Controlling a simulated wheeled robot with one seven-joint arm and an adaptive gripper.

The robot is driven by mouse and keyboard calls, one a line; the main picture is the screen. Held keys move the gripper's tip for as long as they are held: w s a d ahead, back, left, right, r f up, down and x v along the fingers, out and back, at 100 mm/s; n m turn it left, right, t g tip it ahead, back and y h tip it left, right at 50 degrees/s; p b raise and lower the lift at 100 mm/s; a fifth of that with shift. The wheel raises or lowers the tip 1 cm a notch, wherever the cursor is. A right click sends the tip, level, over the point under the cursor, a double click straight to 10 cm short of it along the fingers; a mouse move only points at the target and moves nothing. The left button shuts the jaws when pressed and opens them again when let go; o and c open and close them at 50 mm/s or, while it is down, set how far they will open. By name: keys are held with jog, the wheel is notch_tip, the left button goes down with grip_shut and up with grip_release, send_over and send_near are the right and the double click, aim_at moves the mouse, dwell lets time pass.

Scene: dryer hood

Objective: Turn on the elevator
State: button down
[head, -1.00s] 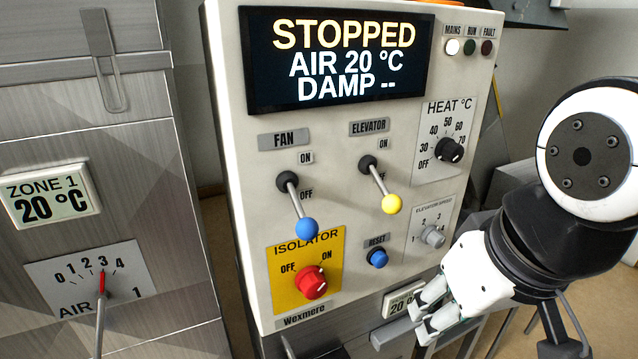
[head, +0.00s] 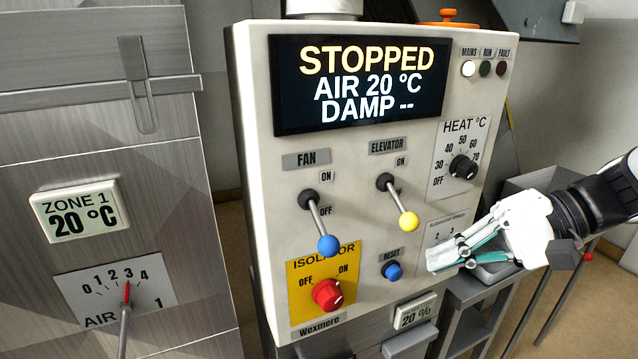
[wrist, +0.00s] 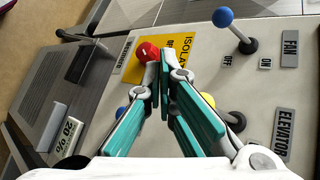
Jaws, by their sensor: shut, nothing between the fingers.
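The elevator lever (head: 399,204) has a yellow ball on a metal stem and points down, toward OFF, under the ELEVATOR label (head: 388,146). My gripper (head: 432,262) is shut and empty in front of the panel, below and right of the yellow ball, beside the blue reset button. It covers most of the elevator speed dial. In the wrist view, my gripper (wrist: 160,75) shows with its teal fingers together. The yellow ball (wrist: 208,100) is partly hidden behind the fingers there. The display (head: 360,85) reads STOPPED, AIR 20 °C, DAMP --.
The fan lever (head: 320,222) with its blue ball points down, left of the elevator lever. The red isolator knob (head: 327,294) sits below it. The reset button (head: 392,271) is close to my fingertips. The heat knob (head: 463,167) is above right. The MAINS lamp (head: 468,68) is lit white.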

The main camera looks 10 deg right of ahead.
aim_at(401, 207)
jog(key=w+d+r+m+t+y, duration=0.2)
jog(key=d+t, duration=0.3)
jog(key=d, duration=0.4)
jog(key=shift+w+r+m+t, duration=0.3)
jog(key=shift+w+t, duration=0.1)
jog(key=shift+w, duration=0.5)
jog(key=x, duration=1)
jog(key=shift+p, duration=0.4)
jog(key=shift+s+r+p, duration=0.15)
jog(key=shift+p, duration=0.35)
